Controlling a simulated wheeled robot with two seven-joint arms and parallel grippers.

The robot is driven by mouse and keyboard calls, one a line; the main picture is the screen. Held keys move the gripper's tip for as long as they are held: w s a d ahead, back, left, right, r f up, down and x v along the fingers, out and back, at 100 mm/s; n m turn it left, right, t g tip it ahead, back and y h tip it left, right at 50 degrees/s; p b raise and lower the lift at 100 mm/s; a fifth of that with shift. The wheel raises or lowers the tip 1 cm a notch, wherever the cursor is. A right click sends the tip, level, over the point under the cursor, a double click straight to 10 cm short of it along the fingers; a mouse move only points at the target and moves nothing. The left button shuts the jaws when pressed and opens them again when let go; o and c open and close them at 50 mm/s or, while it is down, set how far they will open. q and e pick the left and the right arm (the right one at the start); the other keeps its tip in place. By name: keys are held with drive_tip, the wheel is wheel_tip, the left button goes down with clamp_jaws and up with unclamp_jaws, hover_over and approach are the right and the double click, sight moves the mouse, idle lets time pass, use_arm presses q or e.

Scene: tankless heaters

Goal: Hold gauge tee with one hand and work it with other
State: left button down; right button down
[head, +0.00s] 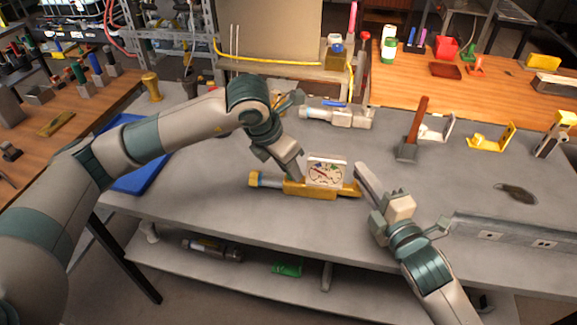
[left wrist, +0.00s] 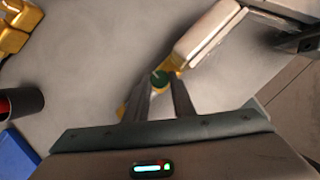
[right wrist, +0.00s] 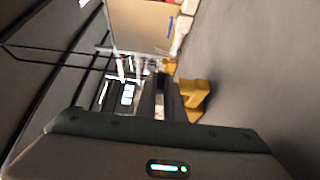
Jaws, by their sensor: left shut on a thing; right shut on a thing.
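The gauge tee (head: 310,190) has a yellow body, a white boxed dial (head: 326,173) on top and a blue-grey stub with a yellow end at its left. It lies low over the grey bench. My left gripper (head: 297,177) is shut on the body just left of the dial. In the left wrist view its fingers (left wrist: 160,85) close around a green round part, with the dial box (left wrist: 207,35) beyond. My right gripper (head: 363,180) is shut at the tee's right end; the exact contact is hidden. In the right wrist view yellow parts (right wrist: 195,93) show beside the fingers (right wrist: 160,85).
A blue tray (head: 140,185) lies on the bench at left. A clear and grey fitting (head: 340,115) lies behind the tee. The bench front is mostly clear.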

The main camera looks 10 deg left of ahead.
use_arm(q)
drive_tip(key=shift+n, duration=0.3)
drive_tip(key=c, duration=1.5)
unclamp_jaws()
